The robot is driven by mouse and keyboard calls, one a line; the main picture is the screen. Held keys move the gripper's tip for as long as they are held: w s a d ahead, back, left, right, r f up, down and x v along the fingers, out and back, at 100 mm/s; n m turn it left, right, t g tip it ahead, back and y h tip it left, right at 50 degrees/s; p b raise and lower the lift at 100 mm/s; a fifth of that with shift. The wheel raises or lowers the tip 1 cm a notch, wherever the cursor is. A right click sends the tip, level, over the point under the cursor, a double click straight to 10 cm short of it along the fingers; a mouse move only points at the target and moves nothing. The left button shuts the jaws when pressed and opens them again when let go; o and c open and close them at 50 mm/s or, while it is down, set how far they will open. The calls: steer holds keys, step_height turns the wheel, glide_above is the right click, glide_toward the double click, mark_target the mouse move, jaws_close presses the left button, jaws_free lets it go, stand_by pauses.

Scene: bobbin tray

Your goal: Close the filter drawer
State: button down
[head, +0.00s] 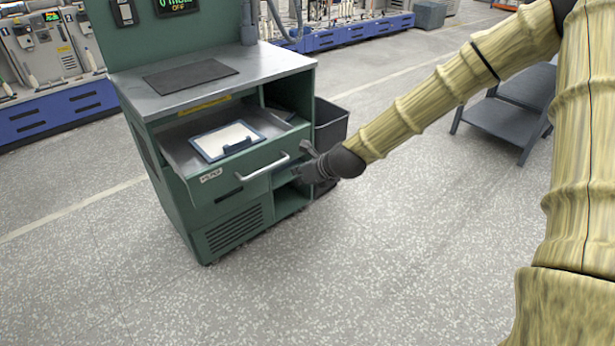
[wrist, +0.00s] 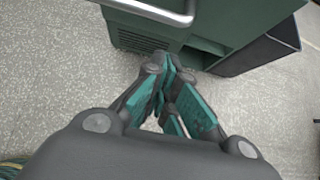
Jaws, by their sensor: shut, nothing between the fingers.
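The filter drawer (head: 222,188) is pulled out of the green cabinet (head: 169,190), with its open top showing. A blue-framed white filter panel (head: 222,141) lies in it. A pale bar handle (head: 262,166) runs across the drawer front; part of it also shows at the top of the wrist view (wrist: 150,10). My gripper (head: 300,160) is at the right end of the drawer front, close to the handle. In the wrist view my gripper (wrist: 168,75) has its fingers together and empty, below the handle in the picture. I cannot tell whether it touches the drawer.
A dark bin (head: 331,125) stands right of the cabinet. An open cubby (head: 290,198) lies below the drawer on the right. A dark grey cart (head: 505,120) stands at the right. The speckled floor in front is clear. Blue-based machines line the back.

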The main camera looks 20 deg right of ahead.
steer(key=shift+w+a+r, duration=0.2)
steer(key=shift+w+a, duration=0.1)
steer(key=shift+w, duration=0.4)
steer(key=shift+w+a+r, duration=0.2)
steer(key=shift+w+a, duration=0.05)
steer(key=shift+w, duration=0.4)
steer(key=shift+w, duration=0.1)
